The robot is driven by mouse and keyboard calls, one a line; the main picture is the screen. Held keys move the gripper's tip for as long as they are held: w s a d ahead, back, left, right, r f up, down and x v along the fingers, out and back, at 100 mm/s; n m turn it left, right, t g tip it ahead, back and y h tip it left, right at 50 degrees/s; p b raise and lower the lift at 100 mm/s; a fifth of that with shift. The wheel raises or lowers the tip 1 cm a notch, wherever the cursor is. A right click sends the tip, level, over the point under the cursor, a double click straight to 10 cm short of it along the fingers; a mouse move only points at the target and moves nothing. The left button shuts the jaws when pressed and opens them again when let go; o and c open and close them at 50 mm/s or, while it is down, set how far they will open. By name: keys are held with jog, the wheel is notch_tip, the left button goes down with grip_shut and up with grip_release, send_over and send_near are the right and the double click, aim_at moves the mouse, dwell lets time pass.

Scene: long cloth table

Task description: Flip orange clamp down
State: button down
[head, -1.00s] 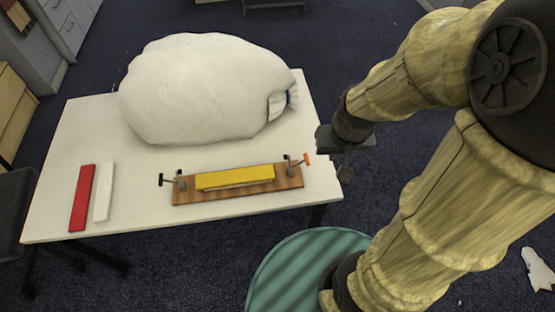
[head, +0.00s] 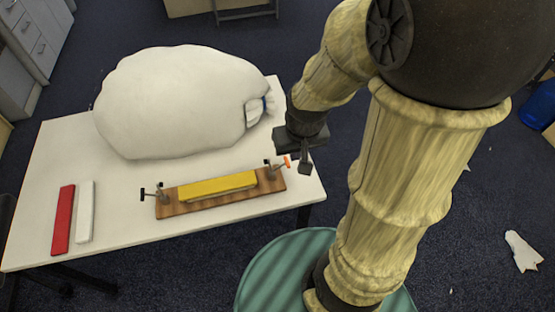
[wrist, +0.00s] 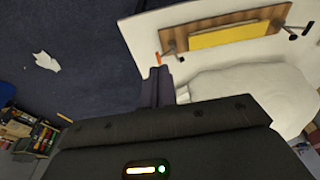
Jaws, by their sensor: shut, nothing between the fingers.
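The orange clamp (head: 287,162) has an orange-tipped handle and sits at the right end of a wooden board (head: 205,207). Its handle sticks up and outward past the board's end. In the wrist view the orange handle (wrist: 158,59) shows just beyond my fingertips. My gripper (head: 304,169) is shut and empty, just right of the orange handle in the head view. In the wrist view my shut fingers (wrist: 157,76) point toward the handle with a small gap; I cannot tell whether they touch. A yellow bar (head: 217,187) lies on the board between the clamps.
A black-handled clamp (head: 150,194) is at the board's left end. A big white sack (head: 175,100) fills the back of the white table (head: 125,185). Red (head: 63,220) and white (head: 85,212) bars lie at the left. Table space in front of the board is clear.

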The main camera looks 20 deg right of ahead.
jog(key=w+d+f+m+g+y+b, duration=0.1)
jog(key=w+d+f+y, duration=0.2)
jog(key=w+d+f, duration=0.3)
jog(key=w+f, duration=0.5)
jog(key=w, duration=0.1)
jog(key=shift+f+m+g+y, duration=0.3)
jog(key=shift+m, duration=0.1)
jog(key=shift+d, duration=0.1)
jog(key=x, duration=0.9)
jog(key=shift+f, duration=0.3)
jog(key=a, duration=0.2)
jog(key=w+a+f+p, duration=0.1)
jog(key=a, duration=0.1)
jog(key=shift+s, duration=0.1)
